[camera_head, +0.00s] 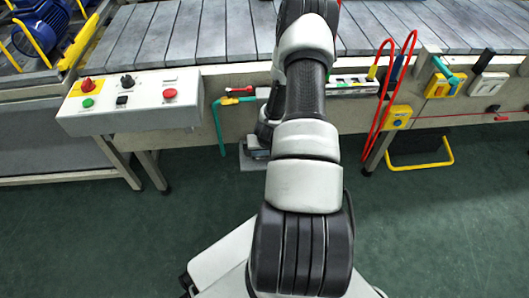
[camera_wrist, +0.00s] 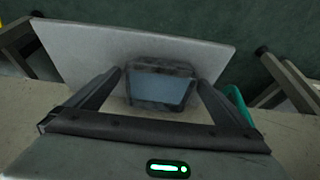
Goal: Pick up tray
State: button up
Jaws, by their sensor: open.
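In the wrist view, a small tray (camera_wrist: 160,88) with a dark rim and a blue-grey inside appears over a light grey plate (camera_wrist: 85,48). My gripper (camera_wrist: 159,80) is open, with one finger on each side of the tray in the picture. I cannot tell whether the fingers touch it. My arm hides most of the tray and gripper there.
A control box (camera_head: 130,102) with buttons is on the left, and a green pipe (camera_head: 217,125) runs down beside the plate. The slatted conveyor (camera_head: 180,35) lies behind. Green floor (camera_head: 440,220) is open at right.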

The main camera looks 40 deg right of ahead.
jog(key=shift+w+f, duration=0.1)
jog(key=c, duration=1)
